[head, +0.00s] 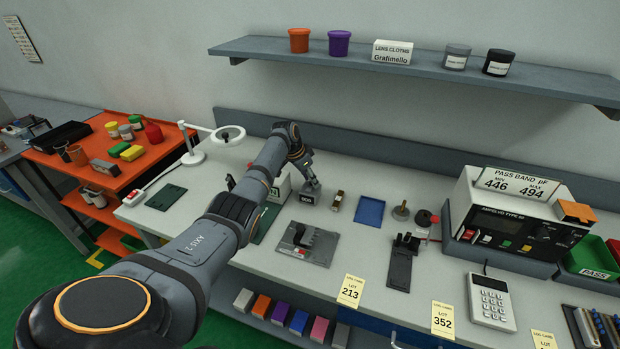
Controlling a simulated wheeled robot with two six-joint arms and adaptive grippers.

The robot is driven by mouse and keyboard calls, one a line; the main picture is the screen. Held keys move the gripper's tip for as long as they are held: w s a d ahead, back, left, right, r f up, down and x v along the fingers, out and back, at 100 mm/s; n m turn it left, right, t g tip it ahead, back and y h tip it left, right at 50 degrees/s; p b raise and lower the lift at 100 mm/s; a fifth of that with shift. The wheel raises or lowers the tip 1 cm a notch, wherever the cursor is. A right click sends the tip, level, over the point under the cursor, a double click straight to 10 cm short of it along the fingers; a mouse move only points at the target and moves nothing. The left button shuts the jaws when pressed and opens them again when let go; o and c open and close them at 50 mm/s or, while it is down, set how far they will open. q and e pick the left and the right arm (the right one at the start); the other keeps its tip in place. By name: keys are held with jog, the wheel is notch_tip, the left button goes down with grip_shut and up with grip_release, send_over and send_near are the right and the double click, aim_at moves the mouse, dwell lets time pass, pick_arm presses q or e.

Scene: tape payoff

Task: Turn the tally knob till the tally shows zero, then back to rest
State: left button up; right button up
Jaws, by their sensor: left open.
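My left arm reaches in from the lower left across the white bench. My left gripper (312,184) points down at the back of the bench and is open. Just below its fingertips stands a small grey block with a dark front face (307,199), which looks like the tally; its marks are too small to read. A knob cannot be made out there, and I cannot tell whether the fingers touch the block. A pale box (283,187) stands just left of it, partly hidden by my arm. My right gripper is not in view.
A small brown-and-dark item (337,200) and a blue tray (369,211) lie right of the block. A grey plate with a black handle (304,243) lies in front. A meter (510,222) stands at right. A lamp (192,150) stands at left. A shelf (420,75) hangs above.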

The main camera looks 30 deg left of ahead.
pick_arm(q)
grip_shut()
